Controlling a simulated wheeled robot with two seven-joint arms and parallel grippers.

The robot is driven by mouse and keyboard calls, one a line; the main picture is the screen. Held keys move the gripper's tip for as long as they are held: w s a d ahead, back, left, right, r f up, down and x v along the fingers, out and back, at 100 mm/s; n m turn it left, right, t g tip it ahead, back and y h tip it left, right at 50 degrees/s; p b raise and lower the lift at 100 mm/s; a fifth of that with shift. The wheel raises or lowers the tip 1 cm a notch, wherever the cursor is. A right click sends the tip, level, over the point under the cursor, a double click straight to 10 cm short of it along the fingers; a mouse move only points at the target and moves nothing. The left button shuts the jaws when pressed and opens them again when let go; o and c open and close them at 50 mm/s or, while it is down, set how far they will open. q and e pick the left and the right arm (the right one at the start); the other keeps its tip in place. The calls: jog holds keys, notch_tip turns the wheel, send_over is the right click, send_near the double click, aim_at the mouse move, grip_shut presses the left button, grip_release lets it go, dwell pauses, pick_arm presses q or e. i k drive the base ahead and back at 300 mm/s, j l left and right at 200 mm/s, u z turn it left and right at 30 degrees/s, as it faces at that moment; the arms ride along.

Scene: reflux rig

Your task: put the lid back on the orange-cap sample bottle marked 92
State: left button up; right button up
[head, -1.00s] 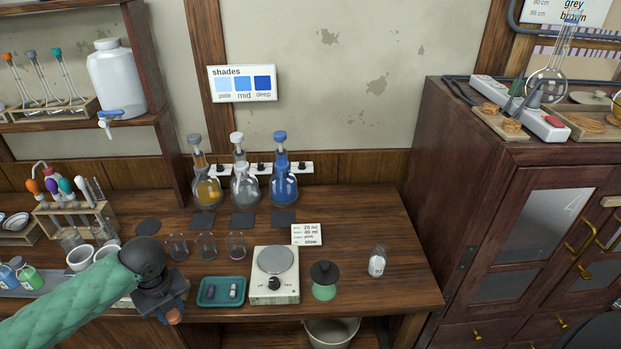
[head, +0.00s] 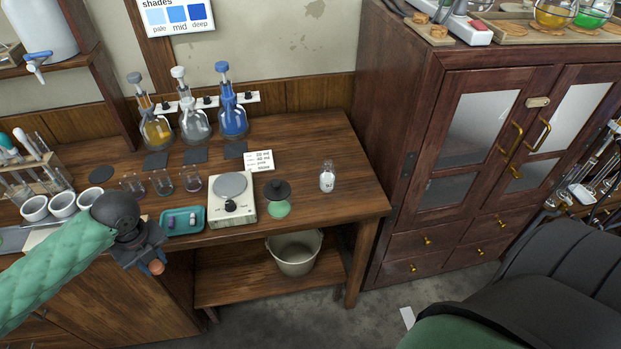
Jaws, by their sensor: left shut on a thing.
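A small clear bottle (head: 327,178) with a white label stands upright near the right end of the wooden bench. No cap shows on it, and its number is too small to read surely. My left gripper (head: 148,258) is over the bench's front edge at the left, well apart from the bottle. It is shut on an orange cap (head: 156,267), which shows just below the jaws. My right gripper is not in view.
Stoppered flasks (head: 194,124) stand behind. Bare bench (head: 352,190) surrounds the bottle. A cabinet (head: 400,120) rises at right.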

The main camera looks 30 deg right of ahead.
aim_at(327, 173)
jog(key=j+z, duration=0.1)
jog(key=z, duration=1.65)
jog(key=k+j, duration=0.85)
jog(key=j, duration=0.2)
